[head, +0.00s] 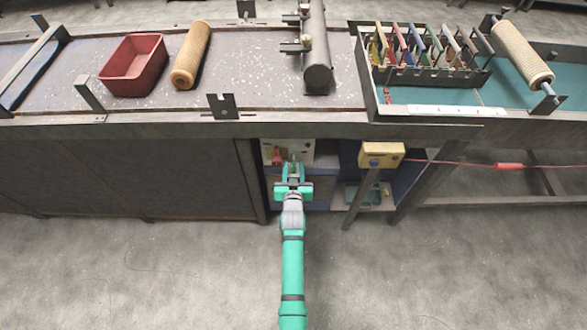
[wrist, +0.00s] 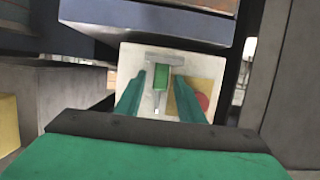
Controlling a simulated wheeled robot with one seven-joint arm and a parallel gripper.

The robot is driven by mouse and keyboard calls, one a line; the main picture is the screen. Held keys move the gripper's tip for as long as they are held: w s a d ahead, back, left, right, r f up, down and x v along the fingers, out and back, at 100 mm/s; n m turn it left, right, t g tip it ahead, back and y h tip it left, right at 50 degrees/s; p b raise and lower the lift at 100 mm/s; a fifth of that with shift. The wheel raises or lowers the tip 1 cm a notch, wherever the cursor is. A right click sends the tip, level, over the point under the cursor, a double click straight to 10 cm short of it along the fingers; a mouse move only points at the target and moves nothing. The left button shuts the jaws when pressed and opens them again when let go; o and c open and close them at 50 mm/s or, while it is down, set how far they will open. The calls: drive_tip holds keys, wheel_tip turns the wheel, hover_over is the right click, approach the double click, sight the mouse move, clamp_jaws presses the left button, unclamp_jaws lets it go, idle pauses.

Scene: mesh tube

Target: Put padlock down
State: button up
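A small green block with grey metal parts (wrist: 161,77), apparently the padlock, shows against a white panel in the wrist view. A grey bar is above it and a thin grey piece hangs below it. My gripper (wrist: 162,82) has its two green fingers on either side of the block, with gaps between them and it, so it looks open. In the head view my gripper (head: 292,172) reaches under the bench to the white panel (head: 301,149). The padlock is too small to make out clearly there.
The panel carries a yellow plate with a red round part (wrist: 203,101). A blue-grey slab (wrist: 150,22) overhangs it. A yellow box (head: 381,154) with a red cable is to the right. The bench (head: 130,121) above holds a red bin (head: 134,62). The floor in front is clear.

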drive_tip(key=shift+r, duration=0.15)
drive_tip(key=s+f+v, duration=0.1)
drive_tip(key=f+v, duration=0.2)
drive_tip(key=v, duration=2)
drive_tip(key=w+r+v, duration=0.1)
drive_tip(key=r+v, duration=0.2)
drive_tip(key=v, duration=1.1)
drive_tip(key=w+r+v, duration=0.1)
drive_tip(key=r+v, duration=0.2)
drive_tip(key=v, duration=1.1)
drive_tip(key=shift+d+t, duration=0.15)
drive_tip(key=shift+t, duration=0.25)
drive_tip(key=shift+s+r, duration=0.1)
drive_tip(key=shift+r, duration=0.05)
drive_tip(key=shift+c, duration=0.3)
